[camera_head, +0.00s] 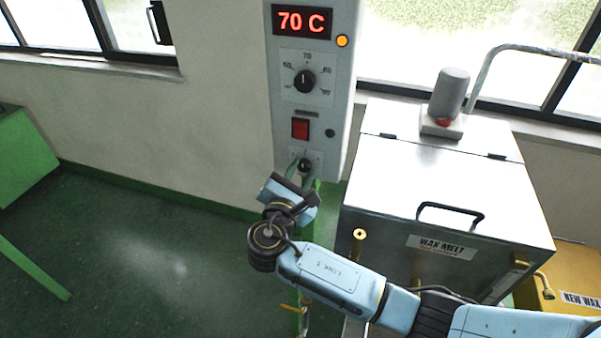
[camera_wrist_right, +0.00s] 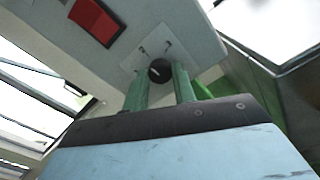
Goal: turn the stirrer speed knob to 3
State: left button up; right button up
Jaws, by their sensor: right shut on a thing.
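The stirrer speed knob (camera_head: 305,165) is a small black knob low on the grey control box (camera_head: 343,100), below the red switch (camera_head: 300,128). My right gripper (camera_head: 303,171) reaches up to it from below. In the right wrist view, its two green fingers (camera_wrist_right: 163,85) stand on either side of the black knob (camera_wrist_right: 159,70), shut on it. A pale mark shows on the knob's face in that view. The scale numbers around it are too small or hidden to read. My left gripper is not in view.
Above are the temperature dial (camera_head: 304,80) and a red display (camera_head: 302,21) reading 70 C. The steel wax melt tank (camera_head: 450,185) stands close on the right, with a yellow new wax box (camera_head: 565,275) beyond. The green floor at left is open.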

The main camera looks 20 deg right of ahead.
jog(key=shift+m, duration=0.3)
jog(key=m+b, duration=0.4)
jog(key=m, duration=0.1)
jog(key=shift+f+m, duration=0.2)
jog(key=shift+m, duration=0.1)
jog(key=m+b, duration=0.3)
jog(key=shift+r+m+b, duration=0.1)
jog(key=shift+m+b, duration=1.25)
jog(key=shift+m, duration=0.55)
jog(key=o, duration=1)
